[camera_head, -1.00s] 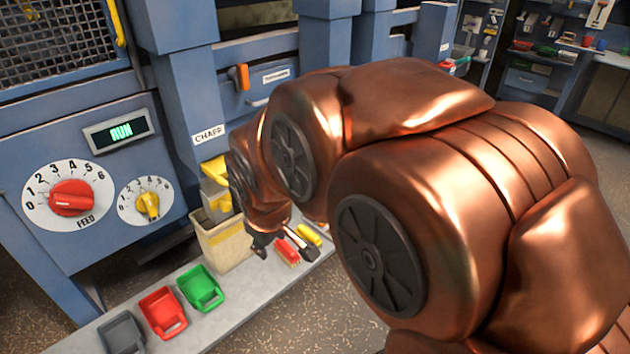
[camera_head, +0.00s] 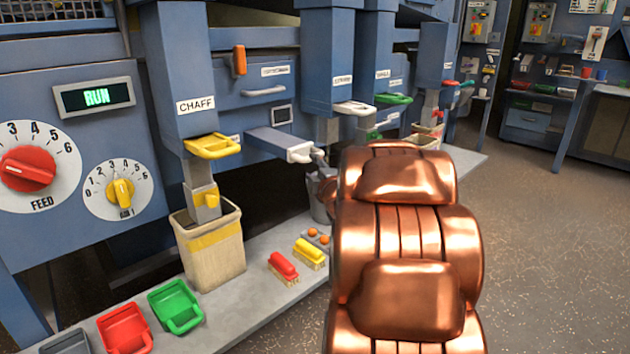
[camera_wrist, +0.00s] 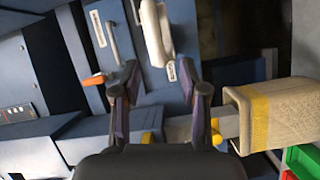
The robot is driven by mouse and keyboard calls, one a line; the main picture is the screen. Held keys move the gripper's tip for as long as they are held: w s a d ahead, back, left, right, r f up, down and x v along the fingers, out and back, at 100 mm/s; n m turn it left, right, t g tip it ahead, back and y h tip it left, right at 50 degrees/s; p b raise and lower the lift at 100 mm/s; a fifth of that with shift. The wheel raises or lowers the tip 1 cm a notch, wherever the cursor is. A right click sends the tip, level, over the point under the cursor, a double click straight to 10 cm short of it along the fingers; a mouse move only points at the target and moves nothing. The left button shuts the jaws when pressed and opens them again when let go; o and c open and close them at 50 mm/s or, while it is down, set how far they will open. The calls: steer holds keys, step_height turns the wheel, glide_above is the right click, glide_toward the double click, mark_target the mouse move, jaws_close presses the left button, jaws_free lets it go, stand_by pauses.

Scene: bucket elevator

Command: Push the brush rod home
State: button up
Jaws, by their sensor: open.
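A grey bar with a white handle (camera_head: 298,153) sticks out from the blue machine, and I take it to be the brush rod. The bar (camera_head: 268,140) is drawn out from the machine front. My gripper (camera_head: 321,158) is just right of the handle, partly hidden by my copper arm. In the wrist view the white handle (camera_wrist: 157,34) lies ahead, between the lines of my two fingers. The fingers (camera_wrist: 158,72) are spread apart with nothing held between them. I cannot tell whether a finger touches the handle.
Red (camera_head: 284,268) and yellow (camera_head: 308,252) brushes and a green scoop (camera_head: 176,306) lie on the low ledge. Other spouts stand behind. The floor at right is clear.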

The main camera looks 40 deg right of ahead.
steer(key=shift+w+d+n+t+b, duration=0.5)
steer(key=shift+w+d+b, duration=0.65)
steer(key=shift+w+d, duration=0.3)
steer(key=shift+w+d+n+t+b, duration=0.45)
steer(key=shift+w+d+b, duration=0.65)
steer(key=shift+w+d, duration=0.35)
steer(key=shift+c, duration=0.3)
jaws_close()
